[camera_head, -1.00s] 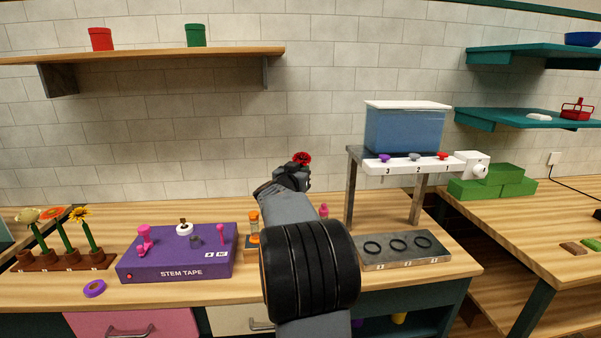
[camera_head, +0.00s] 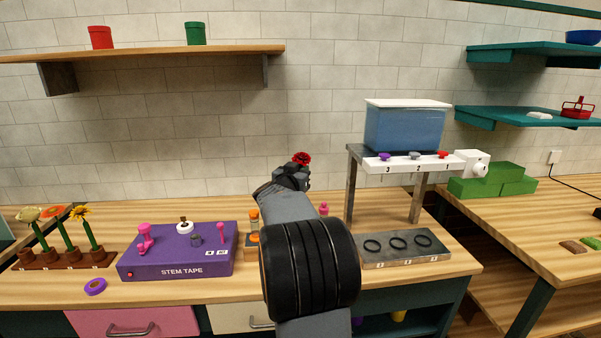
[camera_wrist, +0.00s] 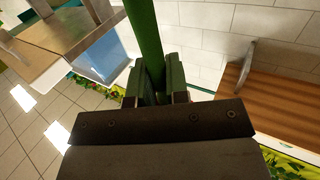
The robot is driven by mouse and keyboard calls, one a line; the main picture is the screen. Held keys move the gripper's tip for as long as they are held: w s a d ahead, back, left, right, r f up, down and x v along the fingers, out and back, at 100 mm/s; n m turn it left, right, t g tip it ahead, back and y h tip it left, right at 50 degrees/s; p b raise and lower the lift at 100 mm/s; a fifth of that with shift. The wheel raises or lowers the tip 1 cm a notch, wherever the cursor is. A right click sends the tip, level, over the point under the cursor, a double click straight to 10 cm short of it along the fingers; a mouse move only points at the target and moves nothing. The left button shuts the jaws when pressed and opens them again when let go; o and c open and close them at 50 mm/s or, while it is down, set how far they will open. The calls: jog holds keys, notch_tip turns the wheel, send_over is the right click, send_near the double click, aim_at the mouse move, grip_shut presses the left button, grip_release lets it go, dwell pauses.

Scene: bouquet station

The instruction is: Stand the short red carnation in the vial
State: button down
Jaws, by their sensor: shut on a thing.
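The short red carnation (camera_head: 302,158) shows its red bloom just above my gripper (camera_head: 292,178) in the head view. In the wrist view its thick green stem (camera_wrist: 145,35) runs up from between the fingers of my gripper (camera_wrist: 157,85), which are shut on it. The carnation is held above the bench, in front of the tiled wall. I cannot make out the vial for sure; small bottles, one orange-capped (camera_head: 254,220) and one pink (camera_head: 323,209), stand partly hidden beside my arm.
A purple stem tape box (camera_head: 180,265) and a brown rack (camera_head: 62,262) with several flowers stand at left. At right, a blue water tank (camera_head: 405,130) sits on a metal stand above a tray with three dark rings (camera_head: 440,258). Green blocks (camera_head: 490,188) lie farther right.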

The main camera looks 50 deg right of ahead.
jog(key=shift+f+p, duration=0.25)
jog(key=shift+p, duration=0.05)
dwell(0.5)
jog(key=shift+f+b, duration=1.5)
jog(key=shift+f, duration=0.75)
dwell(0.5)
jog(key=shift+c, duration=2.4)
grip_release()
jog(key=p+v, duration=0.1)
jog(key=v, duration=0.8)
